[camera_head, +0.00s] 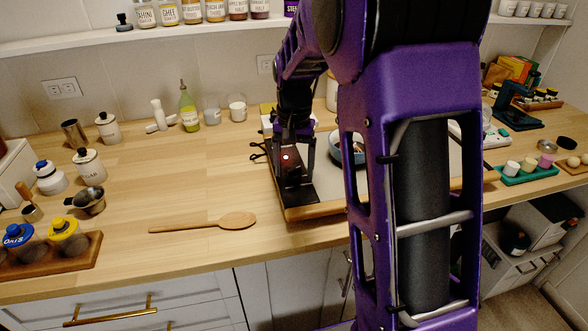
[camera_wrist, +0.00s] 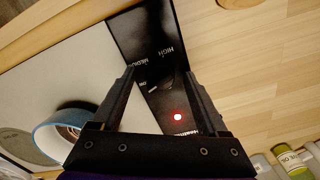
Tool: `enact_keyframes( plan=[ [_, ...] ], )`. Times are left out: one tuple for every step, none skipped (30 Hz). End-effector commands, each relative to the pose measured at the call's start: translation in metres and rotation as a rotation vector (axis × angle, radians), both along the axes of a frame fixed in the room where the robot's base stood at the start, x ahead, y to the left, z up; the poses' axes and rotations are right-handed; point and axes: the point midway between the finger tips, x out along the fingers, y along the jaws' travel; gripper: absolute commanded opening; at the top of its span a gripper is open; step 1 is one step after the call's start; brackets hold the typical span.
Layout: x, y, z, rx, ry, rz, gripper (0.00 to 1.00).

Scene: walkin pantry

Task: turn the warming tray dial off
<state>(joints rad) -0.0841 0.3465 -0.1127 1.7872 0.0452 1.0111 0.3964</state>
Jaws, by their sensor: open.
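The warming tray (camera_head: 310,212) lies on the wooden counter, partly hidden behind my arm. Its black control panel (camera_head: 303,194) is at the tray's left end; it also shows in the wrist view (camera_wrist: 143,30). HIGH and MEDIUM are readable, and a red light (camera_wrist: 178,117) is lit. The dark dial (camera_wrist: 160,86) is small against the black panel, between my fingers in the picture; its exact setting is unclear. My gripper (camera_wrist: 159,74) is open over the panel, with a finger on each side of the dial; contact cannot be told. In the head view my gripper (camera_head: 296,150) is above the panel.
A blue-rimmed bowl (camera_wrist: 60,128) stands on the tray beside my gripper. A wooden spoon (camera_head: 205,223) lies left of the tray. An oil bottle (camera_head: 188,108) and jars stand toward the wall. The counter left of the tray is mostly clear.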

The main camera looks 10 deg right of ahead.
Motion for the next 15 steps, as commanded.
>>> enact_keyframes(
  plan=[
    [0.0000,0.0001,-0.0014,0.000,0.000,0.000,0.77],
    [0.0001,0.0000,-0.0017,0.000,-0.001,0.000,0.77],
    [0.0002,0.0000,-0.0018,0.000,-0.001,0.000,0.77],
    [0.0002,0.0000,-0.0017,0.000,-0.001,0.000,0.77],
    [0.0002,0.0000,-0.0017,0.000,-0.001,0.000,0.77],
    [0.0002,0.0000,-0.0016,0.000,-0.001,0.000,0.77],
    [0.0002,0.0000,-0.0016,0.000,-0.001,0.000,0.77],
    [0.0002,0.0000,-0.0015,0.000,-0.001,0.000,0.77],
    [0.0001,0.0000,-0.0015,0.000,-0.001,0.000,0.71],
    [0.0002,0.0000,-0.0015,0.000,-0.001,0.000,0.66],
    [0.0002,0.0000,-0.0014,0.000,-0.001,0.000,0.60],
    [0.0002,0.0000,-0.0014,0.000,-0.001,0.000,0.53],
    [0.0002,0.0000,-0.0014,0.000,-0.001,0.000,0.48],
    [0.0001,0.0000,-0.0014,0.000,-0.001,0.000,0.42],
    [0.0001,0.0000,-0.0013,0.000,-0.001,0.000,0.35]
  ],
)
